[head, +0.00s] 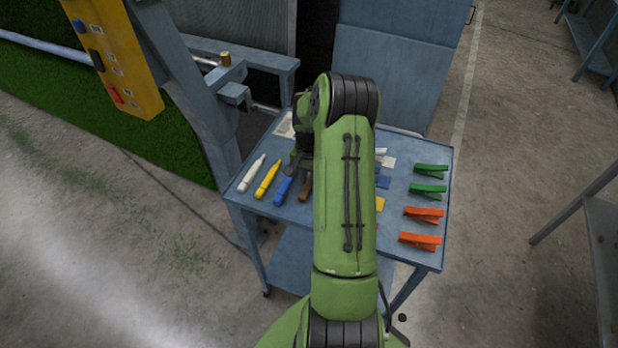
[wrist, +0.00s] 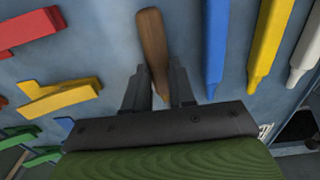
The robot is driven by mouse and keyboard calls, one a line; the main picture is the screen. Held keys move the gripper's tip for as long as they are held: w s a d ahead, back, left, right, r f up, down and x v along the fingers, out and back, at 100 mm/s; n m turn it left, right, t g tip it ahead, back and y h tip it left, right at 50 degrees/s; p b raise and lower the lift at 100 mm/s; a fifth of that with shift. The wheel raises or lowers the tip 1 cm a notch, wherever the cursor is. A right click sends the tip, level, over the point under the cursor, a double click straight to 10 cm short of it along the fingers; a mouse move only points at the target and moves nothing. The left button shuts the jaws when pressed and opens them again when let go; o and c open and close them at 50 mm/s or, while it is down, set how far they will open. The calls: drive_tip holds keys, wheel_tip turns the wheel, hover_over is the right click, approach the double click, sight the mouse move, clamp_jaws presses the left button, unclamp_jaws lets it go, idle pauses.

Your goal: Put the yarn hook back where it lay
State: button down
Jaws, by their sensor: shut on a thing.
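The yarn hook shows its brown wooden handle (wrist: 152,45) in the wrist view, between the two dark fingers of my gripper (wrist: 157,88). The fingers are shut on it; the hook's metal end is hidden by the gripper. In the head view a short piece of the brown handle (head: 305,187) shows just left of my green arm, beside the blue crayon-like stick (head: 283,190). My gripper (head: 296,165) is mostly hidden behind my arm there. The handle is at or just above the blue-grey cart top (head: 331,229); I cannot tell whether it touches.
Yellow (head: 267,179) and white (head: 251,174) sticks lie left of the blue one. Green (head: 429,190) and orange (head: 420,240) clips lie on the right. A blue-grey post (head: 206,125) stands close at the cart's left.

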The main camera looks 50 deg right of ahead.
drive_tip(key=shift+f, duration=0.1)
drive_tip(key=c, duration=0.9)
unclamp_jaws()
drive_tip(key=shift+c, duration=0.2)
